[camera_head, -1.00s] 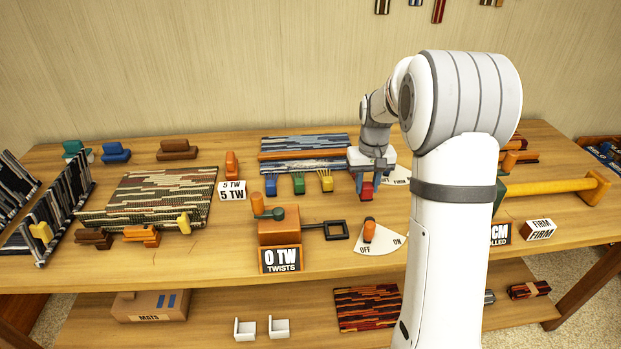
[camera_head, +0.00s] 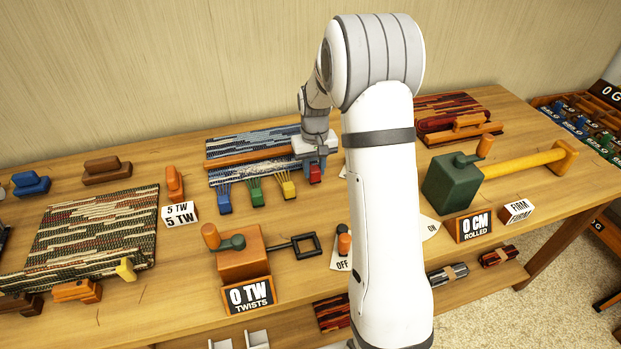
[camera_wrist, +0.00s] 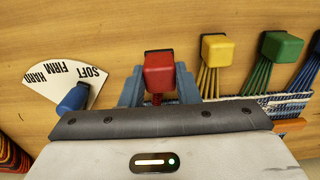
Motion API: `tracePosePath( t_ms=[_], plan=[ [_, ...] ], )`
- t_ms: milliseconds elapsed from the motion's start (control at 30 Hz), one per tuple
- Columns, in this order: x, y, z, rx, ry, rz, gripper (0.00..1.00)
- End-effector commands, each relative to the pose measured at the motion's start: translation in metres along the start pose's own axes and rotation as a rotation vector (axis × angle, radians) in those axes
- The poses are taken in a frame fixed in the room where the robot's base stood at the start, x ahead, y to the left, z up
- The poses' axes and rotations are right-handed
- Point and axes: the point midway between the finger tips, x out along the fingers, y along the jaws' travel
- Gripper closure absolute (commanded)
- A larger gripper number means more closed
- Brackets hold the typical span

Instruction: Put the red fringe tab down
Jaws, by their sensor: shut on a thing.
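The red fringe tab (camera_wrist: 159,73) is a small red block between the two blue-grey fingers of my gripper (camera_wrist: 158,88) in the wrist view. My gripper is shut on it. In the head view the red tab (camera_head: 315,174) shows just below my gripper, at the right end of a row of blue, green and yellow tabs along the blue striped mat (camera_head: 225,178). The yellow tab (camera_wrist: 216,50) and green tab (camera_wrist: 281,46) lie beside it in the wrist view. I cannot tell whether the red tab touches the table.
A SOFT/FIRM/HARD dial with a blue knob (camera_wrist: 73,98) is close to my gripper. The orange twist crank box (camera_head: 243,255) stands in front of the tabs. A green roller block (camera_head: 452,183) is to the right. Bare table lies between tabs and crank box.

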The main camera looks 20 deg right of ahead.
Motion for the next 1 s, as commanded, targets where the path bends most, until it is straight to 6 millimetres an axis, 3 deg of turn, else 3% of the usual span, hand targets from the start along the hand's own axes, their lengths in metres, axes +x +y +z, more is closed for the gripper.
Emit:
tracePosePath(
  t_ms=[300,667,700,933,1000],
  plan=[
    [0.037,0.001,0.001,0.001,-0.003,0.0,0.94],
    [0.042,0.002,0.0,0.003,0.0,0.0,0.94],
    [0.042,0.002,0.0,0.003,0.0,0.0,0.7],
    [0.041,0.002,0.0,0.003,0.0,0.0,0.51],
    [0.041,0.002,0.0,0.003,0.0,0.0,0.5]
  ],
)
